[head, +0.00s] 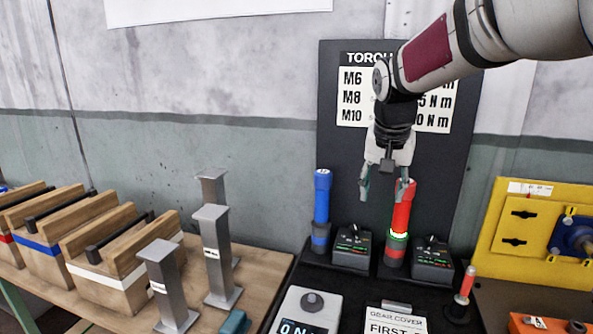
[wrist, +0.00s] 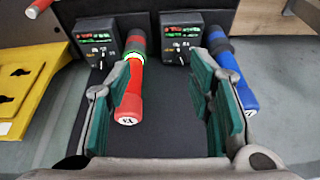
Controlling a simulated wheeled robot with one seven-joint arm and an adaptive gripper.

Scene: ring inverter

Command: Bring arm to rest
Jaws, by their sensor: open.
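My gripper (head: 387,187) hangs from my arm in front of the dark torque board and points down. In the wrist view my gripper (wrist: 170,100) has its two green-padded fingers spread apart with nothing held between them. The red tool (head: 401,222) stands upright with a lit green ring, just behind or beside the right finger in the head view. In the wrist view the red tool (wrist: 130,95) shows near the left finger; I cannot tell if they touch. The blue tool (head: 322,200) stands to the left, apart from my gripper.
Small black display boxes (head: 352,249) stand beside the tools. A grey meter (head: 305,312) is in front. Grey metal posts (head: 216,255) and wooden blocks (head: 120,265) stand on the wooden bench at left. A yellow fixture (head: 530,225) is at right. The air left of my arm is clear.

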